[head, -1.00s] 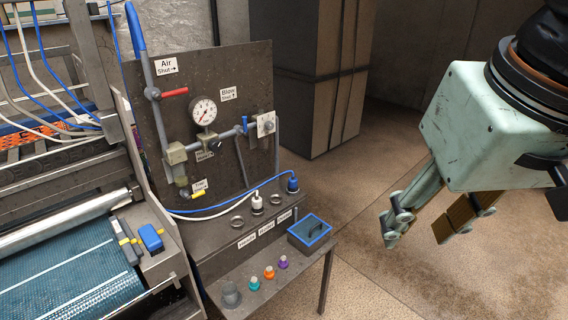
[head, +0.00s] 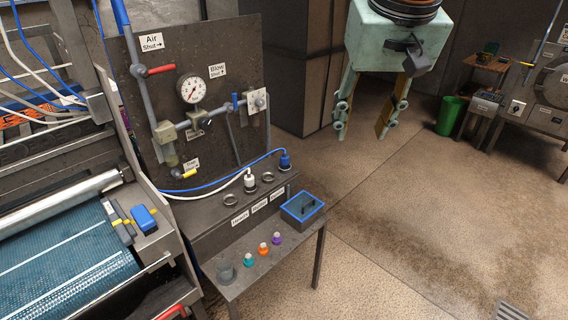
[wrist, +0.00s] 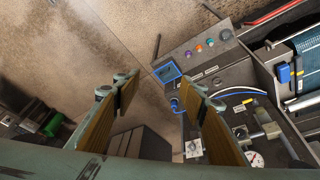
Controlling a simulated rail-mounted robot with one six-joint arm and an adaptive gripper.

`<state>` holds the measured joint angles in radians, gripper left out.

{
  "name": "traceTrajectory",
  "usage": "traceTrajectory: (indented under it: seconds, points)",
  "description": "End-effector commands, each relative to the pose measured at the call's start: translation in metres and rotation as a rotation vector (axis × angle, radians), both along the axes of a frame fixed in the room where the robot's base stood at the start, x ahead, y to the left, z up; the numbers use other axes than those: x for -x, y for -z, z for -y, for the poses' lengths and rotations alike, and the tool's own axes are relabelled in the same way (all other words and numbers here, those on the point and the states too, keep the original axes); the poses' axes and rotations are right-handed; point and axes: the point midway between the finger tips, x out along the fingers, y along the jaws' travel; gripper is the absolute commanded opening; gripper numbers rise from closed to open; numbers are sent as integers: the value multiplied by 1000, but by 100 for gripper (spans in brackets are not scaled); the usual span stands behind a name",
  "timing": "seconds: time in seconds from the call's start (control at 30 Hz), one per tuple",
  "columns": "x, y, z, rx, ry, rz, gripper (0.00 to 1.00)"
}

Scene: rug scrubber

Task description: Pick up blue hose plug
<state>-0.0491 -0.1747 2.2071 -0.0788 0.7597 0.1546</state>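The blue hose plug (head: 285,160) stands upright in a holder ring at the right end of the grey bench ledge, with a blue hose running left from it. In the wrist view the blue plug (wrist: 175,103) shows between and beyond the fingers, near the left side of the panel. My gripper (head: 362,128) hangs pointing down, above and to the right of the plug and clear of it. Its two fingers are spread wide apart with nothing between them; they also frame the wrist view (wrist: 165,95).
A white plug (head: 249,183) with a white hose sits left of the blue one. A gauge panel (head: 228,120) rises behind the ledge. Open floor lies right.

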Motion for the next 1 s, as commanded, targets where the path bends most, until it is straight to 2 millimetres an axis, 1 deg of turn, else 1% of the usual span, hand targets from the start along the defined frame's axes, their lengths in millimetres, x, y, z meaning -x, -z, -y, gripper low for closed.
traceTrajectory:
  seconds: [0.03, 0.1, 0.57, 1.0]
  points:
    - [-12, 2, -1, 1, 1, -1, 39]
    - [-26, 5, -2, 1, 5, 1, 39]
    - [-120, 29, -13, 4, 22, 7, 39]
    - [-207, 67, -27, 5, 35, 12, 39]
